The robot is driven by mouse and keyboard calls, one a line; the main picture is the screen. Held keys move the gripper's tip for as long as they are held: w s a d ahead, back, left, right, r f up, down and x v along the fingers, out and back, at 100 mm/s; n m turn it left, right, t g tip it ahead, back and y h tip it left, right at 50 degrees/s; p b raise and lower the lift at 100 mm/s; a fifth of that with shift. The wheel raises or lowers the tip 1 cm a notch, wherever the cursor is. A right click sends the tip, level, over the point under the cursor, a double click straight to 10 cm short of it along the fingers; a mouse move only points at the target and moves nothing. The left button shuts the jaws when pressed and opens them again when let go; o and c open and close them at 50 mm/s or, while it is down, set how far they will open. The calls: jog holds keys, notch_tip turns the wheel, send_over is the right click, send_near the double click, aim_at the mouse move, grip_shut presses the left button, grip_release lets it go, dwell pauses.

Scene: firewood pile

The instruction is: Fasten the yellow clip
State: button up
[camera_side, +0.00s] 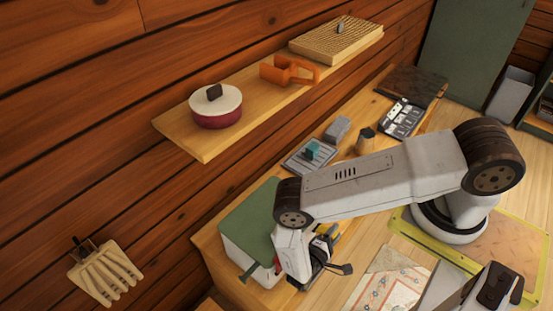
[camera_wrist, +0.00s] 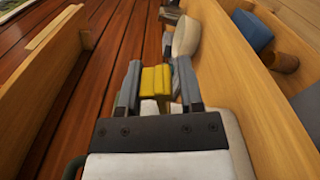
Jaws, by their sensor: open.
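The yellow clip (camera_wrist: 155,82) shows in the wrist view as a small yellow block between the two grey fingers of my gripper (camera_wrist: 158,76). The fingers are open, one on each side of it. I cannot tell whether either finger touches it. In the side view my gripper (camera_side: 322,262) is low, beside the right side of a pale box with a green lid (camera_side: 250,217).
On the bench are a grey tray (camera_side: 309,157), a dark case (camera_side: 402,118) and a paper map (camera_side: 392,280).

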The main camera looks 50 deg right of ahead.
grip_shut()
dwell(1.5)
